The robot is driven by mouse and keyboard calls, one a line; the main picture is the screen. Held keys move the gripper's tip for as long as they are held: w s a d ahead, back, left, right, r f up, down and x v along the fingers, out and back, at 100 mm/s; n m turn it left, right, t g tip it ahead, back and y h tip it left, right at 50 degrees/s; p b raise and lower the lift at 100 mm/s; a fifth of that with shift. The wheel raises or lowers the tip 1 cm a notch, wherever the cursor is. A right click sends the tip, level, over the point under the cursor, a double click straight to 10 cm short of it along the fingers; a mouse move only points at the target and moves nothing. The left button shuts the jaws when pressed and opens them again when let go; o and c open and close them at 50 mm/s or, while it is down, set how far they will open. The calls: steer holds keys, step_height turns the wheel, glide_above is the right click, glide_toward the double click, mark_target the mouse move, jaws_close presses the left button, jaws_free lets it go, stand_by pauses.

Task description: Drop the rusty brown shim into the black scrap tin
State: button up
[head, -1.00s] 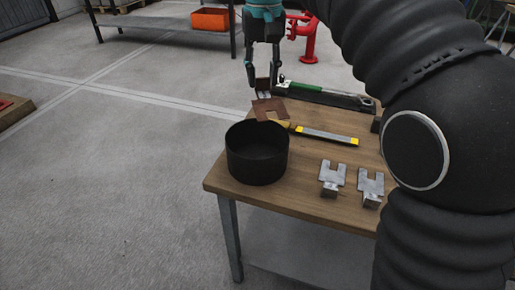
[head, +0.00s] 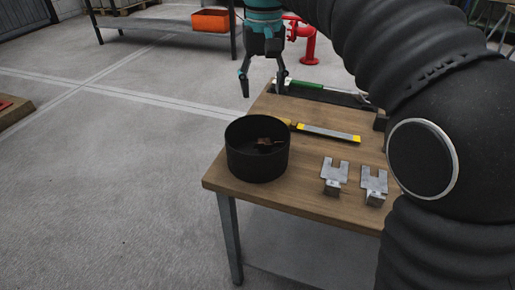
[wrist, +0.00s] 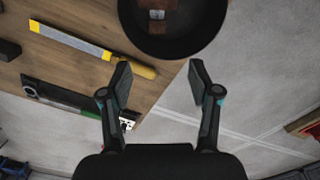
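The rusty brown shim (head: 265,143) lies inside the black scrap tin (head: 257,165), which stands at the left end of the wooden table. In the wrist view the shim (wrist: 157,15) shows partly, cut off by the top edge, inside the tin (wrist: 190,42). My gripper (head: 264,92) is open and empty, above and behind the tin in the head view. Its spread fingers (wrist: 160,80) also show in the wrist view, with nothing between them.
A file with a yellow handle (head: 325,132) lies right of the tin. Two grey slotted shims on blocks (head: 334,172) (head: 374,182) stand at the front right. A green-handled tool (head: 305,85) lies at the back.

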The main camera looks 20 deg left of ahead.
step_height(320, 180, up, 8)
steer(key=shift+f, duration=0.25)
stand_by(0.5)
steer(key=s+d+f+m+t, duration=0.1)
steer(key=s+d+f, duration=0.2)
steer(key=d, duration=0.7)
steer(key=s+d+f+m+t, duration=0.2)
steer(key=s+d+f, duration=0.15)
steer(key=d, duration=0.55)
steer(key=s+d+f+m+t, duration=0.1)
steer(key=s+d+f, duration=0.4)
steer(key=s+f, duration=0.1)
steer(key=s+d+f+m+t, duration=0.1)
steer(key=s+d+f, duration=0.4)
steer(key=f, duration=0.4)
steer(key=shift+s+d+t, duration=0.15)
steer(key=shift+s+t, duration=0.15)
steer(key=shift+s, duration=0.3)
